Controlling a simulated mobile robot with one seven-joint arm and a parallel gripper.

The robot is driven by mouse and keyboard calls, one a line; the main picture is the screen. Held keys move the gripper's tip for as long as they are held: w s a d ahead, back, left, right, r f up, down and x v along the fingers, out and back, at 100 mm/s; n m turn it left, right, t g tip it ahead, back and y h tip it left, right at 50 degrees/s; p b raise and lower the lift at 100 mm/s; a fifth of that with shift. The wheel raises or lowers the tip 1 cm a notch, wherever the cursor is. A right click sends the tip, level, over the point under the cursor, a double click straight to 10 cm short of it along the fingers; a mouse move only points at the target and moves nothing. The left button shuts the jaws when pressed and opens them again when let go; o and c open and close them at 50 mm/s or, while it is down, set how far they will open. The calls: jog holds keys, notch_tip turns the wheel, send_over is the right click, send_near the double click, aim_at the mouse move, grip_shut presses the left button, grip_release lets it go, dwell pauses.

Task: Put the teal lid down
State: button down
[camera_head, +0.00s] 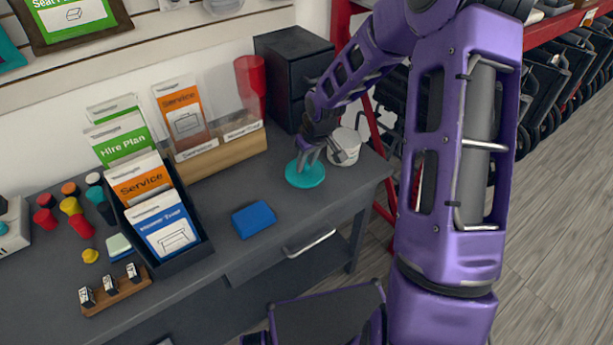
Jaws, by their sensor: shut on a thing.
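The teal lid (305,175) is a flat round disc near the right end of the dark desk (285,205). My gripper (312,160) comes down over it from above right and is shut on it. The fingers hide the back part of the lid and the exact place of the grip. The lid looks roughly level, low over the desk top. I cannot tell whether it touches the desk. A white round tub (345,147) stands just to the right of the gripper, close to the fingers.
A blue block (254,219) lies on the desk in front and left of the lid. A black drawer box (294,75) and a brochure holder (222,150) stand behind. A dark brochure tray (188,258) is further left. Bare desk lies between lid and front edge.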

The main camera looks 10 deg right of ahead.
aim_at(308, 168)
jog(key=shift+f+b, duration=0.4)
jog(key=shift+f, duration=1.7)
jog(key=shift+f, duration=0.25)
jog(key=c, duration=0.6)
grip_release()
jog(key=shift+r, duration=0.1)
jog(key=shift+c, duration=0.2)
jog(key=shift+r, duration=0.1)
jog(key=shift+r, duration=0.3)
jog(key=p+v, duration=0.3)
jog(key=v, duration=0.8)
jog(key=shift+r, duration=0.25)
